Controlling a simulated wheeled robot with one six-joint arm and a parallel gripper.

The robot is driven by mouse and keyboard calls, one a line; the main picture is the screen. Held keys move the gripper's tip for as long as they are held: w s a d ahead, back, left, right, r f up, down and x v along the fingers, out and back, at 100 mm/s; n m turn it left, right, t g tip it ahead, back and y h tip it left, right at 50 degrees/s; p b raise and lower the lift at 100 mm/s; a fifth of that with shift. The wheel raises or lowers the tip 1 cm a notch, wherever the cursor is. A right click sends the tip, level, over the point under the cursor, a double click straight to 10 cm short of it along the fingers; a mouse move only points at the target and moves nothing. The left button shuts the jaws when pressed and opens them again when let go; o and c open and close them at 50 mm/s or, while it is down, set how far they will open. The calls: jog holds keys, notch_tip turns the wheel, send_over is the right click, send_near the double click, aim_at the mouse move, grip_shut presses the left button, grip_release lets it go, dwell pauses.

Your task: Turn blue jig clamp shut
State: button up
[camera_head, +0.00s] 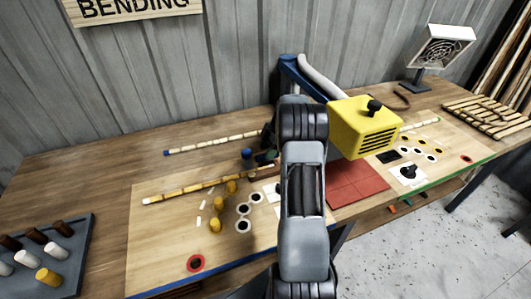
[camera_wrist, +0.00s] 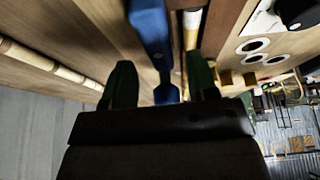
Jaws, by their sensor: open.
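The blue jig clamp (camera_wrist: 152,32) shows in the wrist view as a blue bar with a narrower blue end. That end lies between the two dark green fingers of my gripper (camera_wrist: 162,88), which are apart. I cannot tell whether either finger touches it. In the head view a small blue part (camera_head: 247,153), likely of the clamp, shows left of my arm. My arm hides most of the area around it, and my gripper is mostly hidden there too.
A segmented rattan pole (camera_head: 200,185) lies on the board, with yellow pegs (camera_head: 215,225) in front. Another pole (camera_head: 212,144) lies behind. A yellow box (camera_head: 364,125) on a blue arm stands right of my arm, over a red mat (camera_head: 360,188). A peg tray (camera_head: 50,258) sits front left.

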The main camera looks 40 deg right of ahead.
jog(key=shift+x, duration=1.1)
jog(key=c, duration=0.9)
